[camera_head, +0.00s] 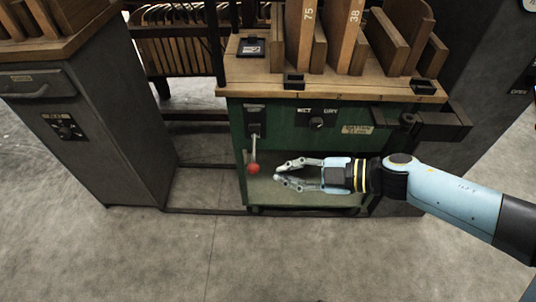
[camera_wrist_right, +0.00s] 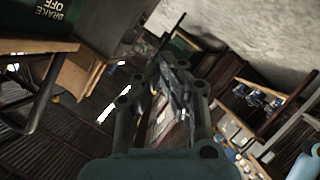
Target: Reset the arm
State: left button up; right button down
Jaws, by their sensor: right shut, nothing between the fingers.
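My right arm (camera_head: 450,195) comes in from the right in the head view. Its gripper (camera_head: 278,173) points left, in front of the green cabinet (camera_head: 275,130). The fingers are shut and hold nothing. A lever with a red ball knob (camera_head: 254,168) hangs from the cabinet just left of the fingertips. A small gap shows between knob and fingers in the picture; the depth between them is hard to tell. In the right wrist view the gripper (camera_wrist_right: 172,62) shows from behind, with blurred, dark surroundings beyond it. My left gripper is in neither view.
A wooden top (camera_head: 340,84) with upright boards marked 75 and 38 covers the green cabinet. A dark bracket (camera_head: 435,125) juts from its right side. A grey cabinet (camera_head: 100,130) stands at left. Concrete floor (camera_head: 200,260) lies open in front.

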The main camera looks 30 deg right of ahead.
jog(key=shift+s+d+r, duration=0.1)
jog(key=shift+s+d, duration=0.25)
dwell(0.3)
jog(key=s+d+f+m+g+h, duration=0.1)
jog(key=s+d+f+m+h, duration=0.25)
jog(key=s+f+m, duration=0.5)
jog(key=s+d+f+m+g+h, duration=0.1)
jog(key=s+d+f+m+h, duration=0.3)
jog(key=f, duration=0.7)
jog(key=s+a+f+m+g+h, duration=0.1)
jog(key=s+f+g, duration=0.3)
jog(key=s, duration=0.8)
jog(key=s+a+f+m+g+h, duration=0.1)
jog(key=s+f+g, duration=0.3)
jog(key=s, duration=0.8)
jog(key=shift+f+m, duration=0.55)
jog(key=shift+f, duration=0.25)
